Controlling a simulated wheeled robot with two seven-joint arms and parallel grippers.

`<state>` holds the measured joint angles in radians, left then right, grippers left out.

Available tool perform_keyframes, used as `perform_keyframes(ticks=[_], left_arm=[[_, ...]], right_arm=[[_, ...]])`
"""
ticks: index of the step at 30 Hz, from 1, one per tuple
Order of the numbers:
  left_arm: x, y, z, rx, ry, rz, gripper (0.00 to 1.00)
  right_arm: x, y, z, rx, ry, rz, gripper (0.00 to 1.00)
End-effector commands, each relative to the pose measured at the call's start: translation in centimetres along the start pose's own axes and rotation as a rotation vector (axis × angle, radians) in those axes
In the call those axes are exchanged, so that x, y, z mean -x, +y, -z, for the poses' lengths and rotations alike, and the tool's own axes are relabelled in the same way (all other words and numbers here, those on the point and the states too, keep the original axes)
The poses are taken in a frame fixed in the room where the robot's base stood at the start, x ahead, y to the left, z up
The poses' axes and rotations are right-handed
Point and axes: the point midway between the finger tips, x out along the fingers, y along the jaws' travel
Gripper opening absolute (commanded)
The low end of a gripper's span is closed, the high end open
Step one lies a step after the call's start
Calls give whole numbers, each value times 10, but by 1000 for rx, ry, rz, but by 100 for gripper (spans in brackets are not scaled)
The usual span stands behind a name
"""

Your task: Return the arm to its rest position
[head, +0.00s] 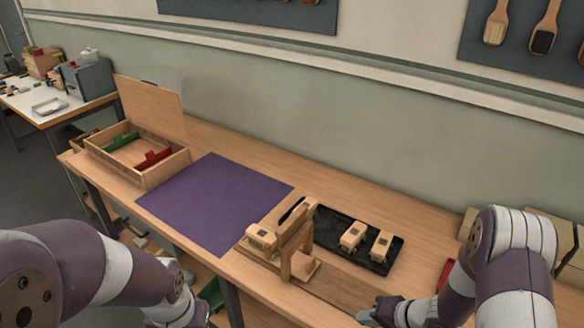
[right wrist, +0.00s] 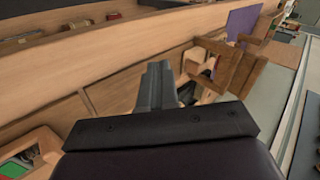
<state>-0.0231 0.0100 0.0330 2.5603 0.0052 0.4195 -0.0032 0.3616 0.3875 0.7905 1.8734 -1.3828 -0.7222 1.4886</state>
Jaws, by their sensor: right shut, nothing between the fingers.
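My right gripper (head: 372,314) is low at the bottom of the head view, over the front part of the bench, to the right of the wooden stand (head: 292,245). In the right wrist view its dark fingers (right wrist: 158,75) are together with nothing between them. The wooden stand (right wrist: 232,68) shows beyond the fingertips there, apart from them as far as I can tell. My left arm (head: 75,262) comes in at the lower left, in front of the bench; its gripper cannot be made out.
On the bench (head: 225,140) are a purple mat (head: 212,200), an open wooden box (head: 150,175) with green and red pieces, and a black tray (head: 376,262) holding wooden blocks (head: 352,237). Cardboard-coloured boxes (head: 548,228) stand behind my right arm. The wall runs along the back.

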Motion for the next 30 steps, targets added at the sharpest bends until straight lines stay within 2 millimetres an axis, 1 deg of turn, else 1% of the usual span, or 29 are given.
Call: perform_keyframes(ticks=[4, 7, 10, 11, 13, 14, 15, 17, 18, 19, 21, 23, 24, 25, 30], left_arm=[[0, 0, 0, 0, -1, 0, 40], [0, 0, 0, 0, -1, 0, 40], [0, 0, 0, 0, 0, 0, 40], [0, 0, 0, 0, -1, 0, 40], [0, 0, 0, 0, -1, 0, 40], [0, 0, 0, 0, -1, 0, 40], [0, 0, 0, 0, -1, 0, 40], [0, 0, 0, 0, -1, 0, 40], [0, 0, 0, 0, -1, 0, 40], [0, 0, 0, 0, -1, 0, 40], [0, 0, 0, 0, -1, 0, 40], [0, 0, 0, 0, -1, 0, 40], [0, 0, 0, 0, -1, 0, 40], [0, 0, 0, 0, -1, 0, 40], [0, 0, 0, 0, -1, 0, 40]], right_arm=[[5, 28, 2, 107, 31, -147, 0], [19, 48, 8, 188, 47, -288, 0], [42, 63, 10, 273, 30, -454, 0], [50, 65, 10, 298, 15, -507, 0], [75, 65, 3, 351, -42, -625, 0], [87, 63, -2, 370, -76, -669, 0], [102, 56, -12, 388, -129, -717, 0], [124, 37, -33, 406, -216, -752, 0], [136, 19, -50, 410, -264, -748, 0], [142, 5, -61, 410, -287, -733, 0], [150, -26, -78, 392, -281, -688, 0], [152, -46, -76, 420, -231, -660, 0], [152, -54, -73, 448, -214, -652, 0], [152, -57, -72, 461, -207, -648, 0], [150, -59, -73, 473, -210, -646, 0]])
